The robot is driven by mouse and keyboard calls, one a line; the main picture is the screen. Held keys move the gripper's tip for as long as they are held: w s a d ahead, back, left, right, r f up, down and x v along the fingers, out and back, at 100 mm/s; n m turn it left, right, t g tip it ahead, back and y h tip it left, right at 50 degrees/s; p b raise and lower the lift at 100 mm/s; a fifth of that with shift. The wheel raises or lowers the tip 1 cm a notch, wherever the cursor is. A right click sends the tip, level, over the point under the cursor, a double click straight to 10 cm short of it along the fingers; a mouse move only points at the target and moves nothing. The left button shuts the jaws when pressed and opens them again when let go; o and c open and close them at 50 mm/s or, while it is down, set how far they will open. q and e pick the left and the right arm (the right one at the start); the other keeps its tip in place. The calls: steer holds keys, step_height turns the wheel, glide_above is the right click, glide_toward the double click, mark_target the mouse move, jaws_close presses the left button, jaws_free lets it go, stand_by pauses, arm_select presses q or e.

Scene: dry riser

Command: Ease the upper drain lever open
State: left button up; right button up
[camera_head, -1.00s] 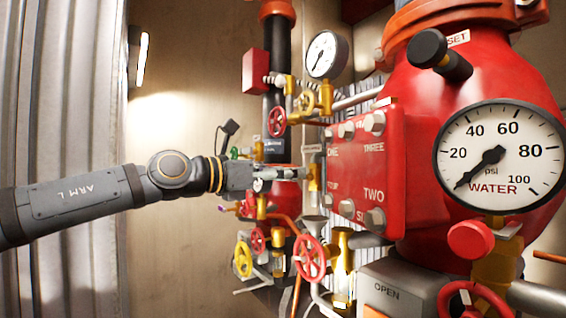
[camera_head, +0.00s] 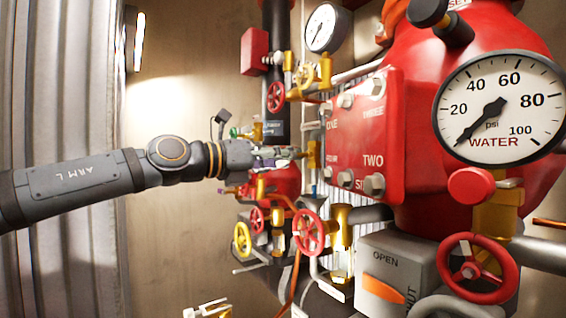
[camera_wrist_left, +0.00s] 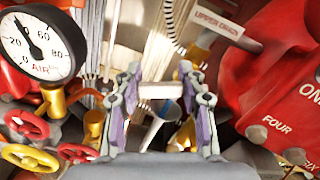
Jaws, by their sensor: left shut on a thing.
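My left gripper (camera_head: 278,156) reaches in from the left to the brass upper drain valve (camera_head: 314,155), beside the red plate. In the left wrist view, a pale bar-shaped lever handle (camera_wrist_left: 160,90) lies crosswise between the two fingers, and the gripper is shut on it. A white "UPPER DRAIN" tag (camera_wrist_left: 217,24) shows above and to the right of the fingers. The lever is small and partly hidden by the fingers in the head view, so its exact angle cannot be told. My right gripper is not in view.
The red numbered plate (camera_head: 368,135) stands close right of the gripper. Red handwheels (camera_head: 309,232) and a yellow handwheel (camera_head: 242,240) crowd below. A water gauge (camera_head: 503,107) is at right; an air gauge (camera_wrist_left: 38,45) shows in the wrist view. Open space lies left, before the wall.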

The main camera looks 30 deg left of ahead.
arm_select(q)
steer(key=o, duration=1.2)
